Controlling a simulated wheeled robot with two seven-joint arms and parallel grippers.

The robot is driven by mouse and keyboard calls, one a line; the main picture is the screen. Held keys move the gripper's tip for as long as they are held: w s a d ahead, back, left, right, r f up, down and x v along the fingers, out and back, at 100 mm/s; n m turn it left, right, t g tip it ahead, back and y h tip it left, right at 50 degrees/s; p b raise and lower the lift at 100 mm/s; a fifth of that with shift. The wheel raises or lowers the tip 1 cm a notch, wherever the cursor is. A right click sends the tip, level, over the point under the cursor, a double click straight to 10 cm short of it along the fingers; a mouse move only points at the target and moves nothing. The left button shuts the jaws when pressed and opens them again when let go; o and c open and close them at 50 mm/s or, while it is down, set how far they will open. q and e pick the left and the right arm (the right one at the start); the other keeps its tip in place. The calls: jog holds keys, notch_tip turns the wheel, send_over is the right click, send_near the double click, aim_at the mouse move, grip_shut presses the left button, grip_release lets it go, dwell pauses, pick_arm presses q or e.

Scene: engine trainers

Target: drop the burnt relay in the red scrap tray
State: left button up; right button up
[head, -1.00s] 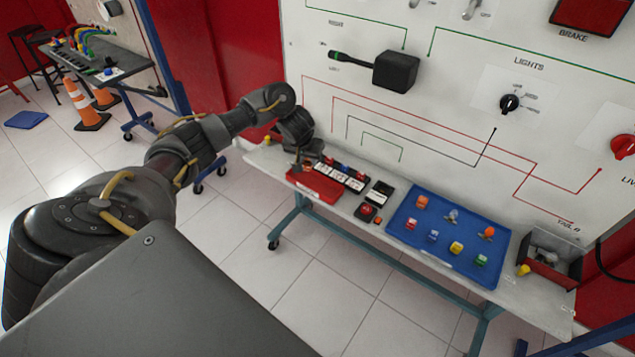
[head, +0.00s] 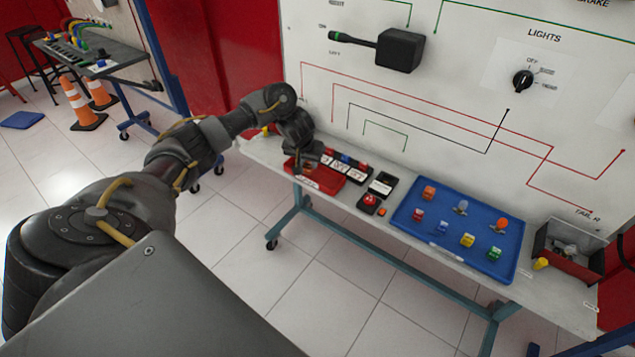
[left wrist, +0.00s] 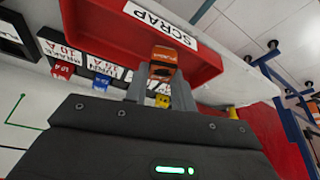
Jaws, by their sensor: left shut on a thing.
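The red scrap tray (head: 332,183) sits at the left end of the bench. In the left wrist view the tray (left wrist: 98,20) carries a white SCRAP label and fills the top. My left gripper (head: 303,168) is over the tray's left part, pointing down. In the left wrist view my left gripper (left wrist: 163,72) is shut on the relay (left wrist: 165,62), an orange-brown block with dark marks. The relay appears over the tray; whether it touches the floor of the tray I cannot tell. The relay is too small to make out in the head view. My right gripper is not in view.
Behind the tray is a labelled fuse strip (head: 347,167) with coloured fuses. To its right are small black holders (head: 382,184), a blue tray (head: 409,223) with several coloured parts, and an open box (head: 585,265). The upright white panel (head: 440,110) stands behind.

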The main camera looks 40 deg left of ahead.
pick_arm(q)
jog(key=shift+r, duration=0.1)
jog(key=o, duration=1)
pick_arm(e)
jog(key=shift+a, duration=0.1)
pick_arm(q)
jog(key=shift+o, duration=0.2)
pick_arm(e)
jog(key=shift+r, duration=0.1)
pick_arm(q)
jog(key=shift+s+r+p, duration=0.1)
jog(key=shift+r+p, duration=0.25)
jog(key=shift+r, duration=0.1)
jog(key=p+v, duration=0.6)
jog(key=v, duration=0.4)
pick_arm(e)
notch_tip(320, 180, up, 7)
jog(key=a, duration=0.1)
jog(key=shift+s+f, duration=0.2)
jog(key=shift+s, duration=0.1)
pick_arm(q)
jog(key=shift+f, duration=0.1)
